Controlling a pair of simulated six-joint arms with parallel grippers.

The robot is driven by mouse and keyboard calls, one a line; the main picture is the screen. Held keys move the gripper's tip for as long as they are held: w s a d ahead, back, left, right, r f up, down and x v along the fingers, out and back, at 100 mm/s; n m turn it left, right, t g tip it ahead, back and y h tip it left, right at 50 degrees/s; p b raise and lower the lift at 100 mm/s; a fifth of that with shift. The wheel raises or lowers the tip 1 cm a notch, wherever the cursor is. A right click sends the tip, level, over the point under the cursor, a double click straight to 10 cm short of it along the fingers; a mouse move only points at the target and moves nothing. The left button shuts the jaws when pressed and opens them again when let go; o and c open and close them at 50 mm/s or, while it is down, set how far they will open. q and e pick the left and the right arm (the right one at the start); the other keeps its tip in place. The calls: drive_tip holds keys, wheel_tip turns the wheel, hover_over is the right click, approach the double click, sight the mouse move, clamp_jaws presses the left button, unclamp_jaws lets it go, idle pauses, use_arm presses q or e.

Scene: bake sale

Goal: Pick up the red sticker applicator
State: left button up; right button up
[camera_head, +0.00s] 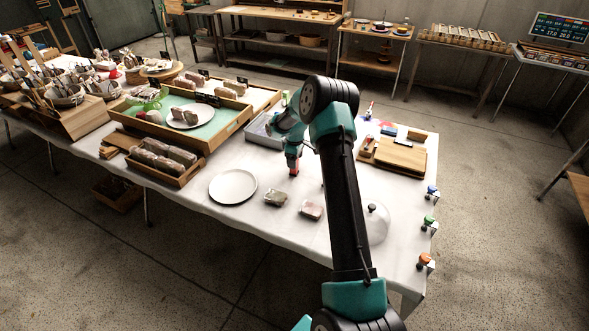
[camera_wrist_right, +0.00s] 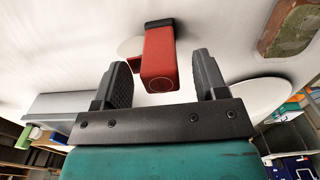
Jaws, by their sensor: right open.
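The red sticker applicator (camera_wrist_right: 160,58) is a red block with a dark end, seen in the right wrist view between the fingers of my right gripper (camera_wrist_right: 162,70). The gripper is open, with a visible gap on each side of the red block. In the head view the applicator (camera_head: 293,169) is a small red shape on the white tabletop, directly below my right gripper (camera_head: 293,157), which partly hides it. My left gripper is not in view.
A white plate (camera_head: 233,186) and two wrapped items (camera_head: 275,198) (camera_head: 311,210) lie nearby on the table. A clear dome (camera_head: 376,224) stands to the right, partly behind my arm. A wooden board (camera_head: 400,157) and a grey tray (camera_head: 262,134) lie farther back.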

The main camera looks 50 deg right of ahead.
drive_tip(key=shift+c, duration=0.2)
idle(0.3)
clamp_jaws()
idle(0.4)
